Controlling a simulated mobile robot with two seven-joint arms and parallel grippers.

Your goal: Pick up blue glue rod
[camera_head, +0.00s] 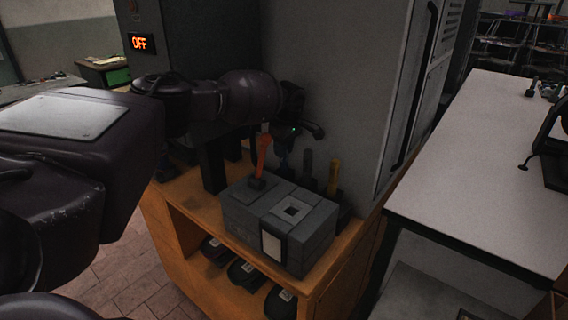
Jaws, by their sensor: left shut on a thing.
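My left gripper (287,143) is at the end of my dark arm, behind the grey box and in front of the grey cabinet wall. Its jaws are shut on a dark, bluish rod, which I take to be the blue glue rod (283,162). The rod hangs below the fingers, and its lower end is hidden behind the box, so I cannot tell whether it is clear of its holder. An orange rod (263,154), a dark grey rod (307,165) and a yellow rod (333,177) stand upright nearby. My right gripper does not show.
The grey box (243,222) sits on a wooden shelf unit (178,215) with dark items in its compartments. A grey cabinet (355,90) rises close behind. A white table (470,170) stands at the right, with a dark device (555,160) at its edge.

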